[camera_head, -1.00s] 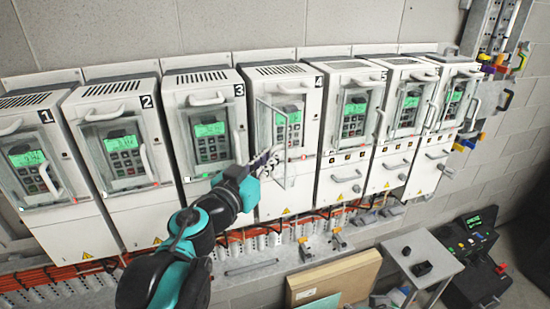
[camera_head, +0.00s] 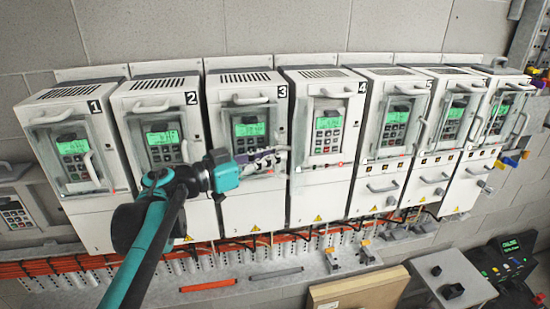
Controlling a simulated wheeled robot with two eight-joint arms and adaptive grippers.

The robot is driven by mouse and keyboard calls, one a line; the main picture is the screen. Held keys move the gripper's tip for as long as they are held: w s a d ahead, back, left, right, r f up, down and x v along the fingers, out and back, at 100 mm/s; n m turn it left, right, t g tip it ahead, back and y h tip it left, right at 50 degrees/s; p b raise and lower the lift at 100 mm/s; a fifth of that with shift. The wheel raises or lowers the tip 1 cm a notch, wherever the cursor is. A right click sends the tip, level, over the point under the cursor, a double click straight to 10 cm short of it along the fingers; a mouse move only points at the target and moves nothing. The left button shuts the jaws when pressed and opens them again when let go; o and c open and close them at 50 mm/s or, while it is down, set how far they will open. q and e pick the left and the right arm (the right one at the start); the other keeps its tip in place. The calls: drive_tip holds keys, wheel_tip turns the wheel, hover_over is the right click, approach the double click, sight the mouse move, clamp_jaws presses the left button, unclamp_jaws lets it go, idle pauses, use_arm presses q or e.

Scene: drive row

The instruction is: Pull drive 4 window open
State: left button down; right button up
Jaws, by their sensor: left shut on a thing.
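Drive 4 (camera_head: 327,190) is a white cabinet with a green screen and keypad (camera_head: 327,136), which show uncovered. Its clear window (camera_head: 292,125) is swung out toward the left and is seen almost edge-on, so its outline is faint. My left gripper (camera_head: 284,155) is at the lower left of drive 4, in front of the right side of drive 3. It is shut on the drive 4 window handle, which the fingers mostly hide. My right gripper is not in view.
Drive 3 (camera_head: 255,205) stands close on the left, its window behind my left gripper. Drive 5 (camera_head: 385,185) stands on the right with its window closed. Orange cables (camera_head: 200,250) run below the row.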

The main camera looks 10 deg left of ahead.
use_arm(q)
drive_tip(key=shift+w+r, duration=0.15)
drive_tip(key=shift+r, duration=0.1)
drive_tip(key=c, duration=1.8)
unclamp_jaws()
drive_tip(key=shift+o, duration=0.9)
drive_tip(key=shift+w+f, duration=0.1)
drive_tip(key=shift+w, duration=0.1)
drive_tip(key=shift+w+d, duration=0.15)
drive_tip(key=shift+d, duration=0.1)
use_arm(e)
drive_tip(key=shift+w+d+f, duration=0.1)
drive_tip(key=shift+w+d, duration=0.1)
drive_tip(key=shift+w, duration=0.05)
use_arm(q)
drive_tip(key=shift+f, duration=0.1)
